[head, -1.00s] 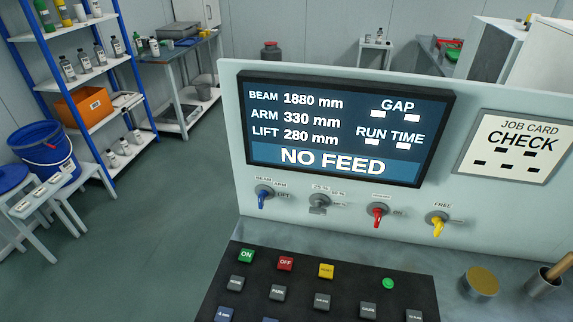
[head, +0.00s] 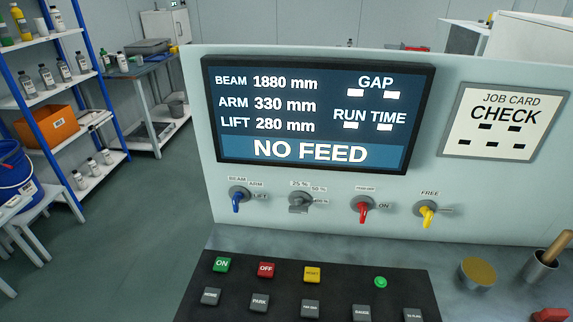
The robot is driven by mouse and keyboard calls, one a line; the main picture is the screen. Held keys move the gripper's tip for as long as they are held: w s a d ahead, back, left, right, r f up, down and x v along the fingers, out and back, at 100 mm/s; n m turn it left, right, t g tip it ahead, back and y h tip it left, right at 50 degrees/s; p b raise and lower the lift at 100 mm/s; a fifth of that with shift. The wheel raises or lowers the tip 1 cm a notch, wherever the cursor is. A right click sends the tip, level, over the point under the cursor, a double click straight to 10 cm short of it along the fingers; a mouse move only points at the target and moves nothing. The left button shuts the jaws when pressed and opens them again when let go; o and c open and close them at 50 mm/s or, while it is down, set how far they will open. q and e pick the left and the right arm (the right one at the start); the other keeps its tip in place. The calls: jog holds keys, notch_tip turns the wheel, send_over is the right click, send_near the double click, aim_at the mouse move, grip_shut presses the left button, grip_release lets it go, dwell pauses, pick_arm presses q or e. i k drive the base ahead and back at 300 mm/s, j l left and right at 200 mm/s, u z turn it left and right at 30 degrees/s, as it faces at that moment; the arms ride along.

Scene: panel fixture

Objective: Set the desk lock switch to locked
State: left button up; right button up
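The panel carries a row of several rotary switches under the screen. The rightmost one, a yellow-handled switch (head: 427,212), has the label FREE above it and a small label at its right that I cannot read. Its yellow handle hangs downward. No label reads as desk lock, so I cannot confirm from words which switch that is. To its left are a red switch (head: 363,210) with ON beside it, a grey switch (head: 300,203) with percent marks, and a blue switch (head: 237,199) marked BEAM, ARM and LIFT. Neither of my grippers is in view.
The screen (head: 318,113) reads NO FEED. A job card (head: 503,122) reading CHECK is at its right. A black keypad (head: 250,283) lies on the desk below. A brass-topped disc (head: 478,271) and a metal cup (head: 540,266) stand at the right.

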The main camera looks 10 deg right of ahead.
aim_at(428, 215)
jog(key=z, duration=1.25)
